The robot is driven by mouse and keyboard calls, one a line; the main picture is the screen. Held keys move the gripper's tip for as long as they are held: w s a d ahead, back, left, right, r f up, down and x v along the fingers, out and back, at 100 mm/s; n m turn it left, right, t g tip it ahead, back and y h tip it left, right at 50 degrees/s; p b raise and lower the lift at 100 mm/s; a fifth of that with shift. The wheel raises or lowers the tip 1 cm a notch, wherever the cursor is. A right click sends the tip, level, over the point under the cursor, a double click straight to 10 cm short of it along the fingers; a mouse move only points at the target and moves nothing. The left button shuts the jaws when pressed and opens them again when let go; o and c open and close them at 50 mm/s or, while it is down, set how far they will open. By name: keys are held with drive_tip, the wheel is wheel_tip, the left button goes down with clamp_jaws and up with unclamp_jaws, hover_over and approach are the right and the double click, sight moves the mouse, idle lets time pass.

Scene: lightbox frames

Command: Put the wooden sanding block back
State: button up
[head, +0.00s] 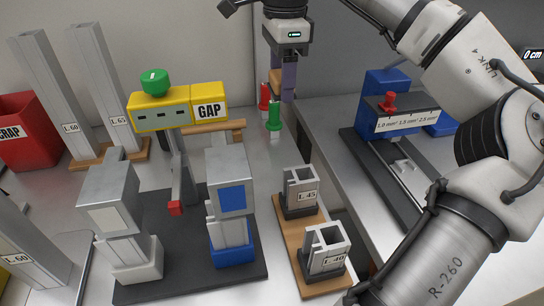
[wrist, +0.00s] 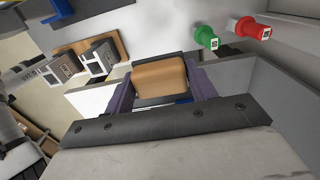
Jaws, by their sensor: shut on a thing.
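The wooden sanding block (wrist: 160,76) is a tan, rounded block with a dark edge around it in the wrist view. It sits between the two purple fingers of my gripper (wrist: 160,88), which is shut on it. In the head view my gripper (head: 283,84) points down at the back of the bench, near the wall. Only a small tan part of the block (head: 275,76) shows there beside a purple finger. Whether the block's underside touches anything is hidden. I cannot make out a resting place for the block.
A red peg (head: 265,96) and a green peg (head: 274,119) stand close to my gripper. A yellow GAP fixture (head: 178,106) stands to the left. Metal profile pieces on a wooden base (head: 290,232) are in front. A blue machine (head: 385,100) stands right.

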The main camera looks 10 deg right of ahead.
sight(280, 164)
wheel_tip(280, 164, down, 17)
idle(0.4)
drive_tip(key=shift+f, duration=0.1)
drive_tip(key=shift+f+b, duration=0.25)
drive_tip(key=shift+b, duration=0.25)
drive_tip(key=o, duration=1)
drive_tip(key=shift+c, duration=0.2)
drive_tip(key=shift+o, duration=0.7)
drive_tip(key=shift+f, duration=0.1)
drive_tip(key=shift+s, duration=0.1)
drive_tip(key=shift+f, duration=0.1)
wheel_tip(280, 164, up, 13)
drive_tip(key=p, duration=0.1)
